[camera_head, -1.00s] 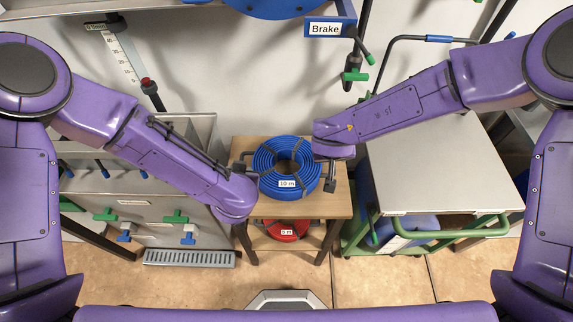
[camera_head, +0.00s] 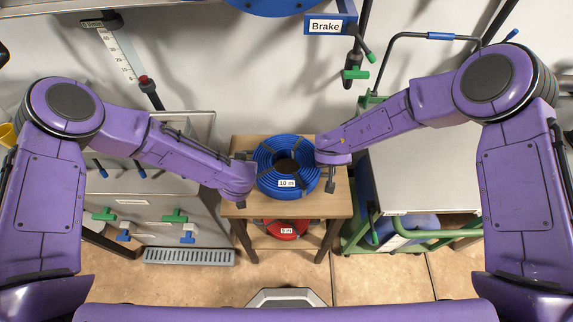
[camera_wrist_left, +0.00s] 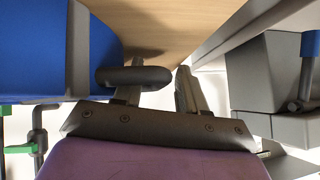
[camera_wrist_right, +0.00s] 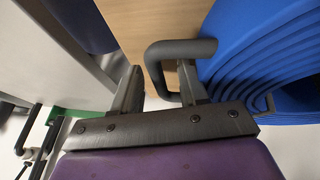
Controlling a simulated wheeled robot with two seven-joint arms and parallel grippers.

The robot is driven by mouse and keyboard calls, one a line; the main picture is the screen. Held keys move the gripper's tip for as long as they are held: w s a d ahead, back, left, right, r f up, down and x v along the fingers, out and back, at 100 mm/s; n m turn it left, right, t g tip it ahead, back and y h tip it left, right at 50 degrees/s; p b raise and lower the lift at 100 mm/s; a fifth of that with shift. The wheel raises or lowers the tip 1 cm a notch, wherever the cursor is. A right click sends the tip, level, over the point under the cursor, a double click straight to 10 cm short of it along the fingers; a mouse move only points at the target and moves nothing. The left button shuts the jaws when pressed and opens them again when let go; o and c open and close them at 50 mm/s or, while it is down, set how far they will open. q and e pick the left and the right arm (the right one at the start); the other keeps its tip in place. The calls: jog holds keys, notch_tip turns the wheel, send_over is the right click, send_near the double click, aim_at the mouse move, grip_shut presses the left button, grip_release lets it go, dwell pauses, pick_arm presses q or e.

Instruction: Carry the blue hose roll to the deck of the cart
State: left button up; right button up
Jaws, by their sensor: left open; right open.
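The blue hose roll (camera_head: 286,152), labelled "10 m", lies flat on a small wooden table, with dark straps and a dark handle at each side. My left gripper (camera_head: 243,186) is open at its left side. In the left wrist view a dark handle (camera_wrist_left: 133,75) overlaps one finger; I cannot tell if it is between the fingers. My right gripper (camera_head: 330,174) is open at the right side. In the right wrist view a looped handle (camera_wrist_right: 180,49) reaches between the fingers, with one finger inside the loop. The cart's pale flat deck (camera_head: 415,180) is to the right, partly behind my right arm.
The wooden table (camera_head: 341,205) has a red roll (camera_head: 287,229), labelled "5 m", on its lower shelf. The cart has a green frame (camera_head: 440,233) and a tall push handle. A grey cabinet (camera_head: 135,205) with green and blue valves stands left. The cart deck looks clear.

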pick_arm(q)
grip_shut()
pick_arm(e)
grip_shut()
pick_arm(q)
jog(key=shift+r, duration=0.1)
pick_arm(e)
jog(key=shift+w+r, duration=0.1)
dwell(0.8)
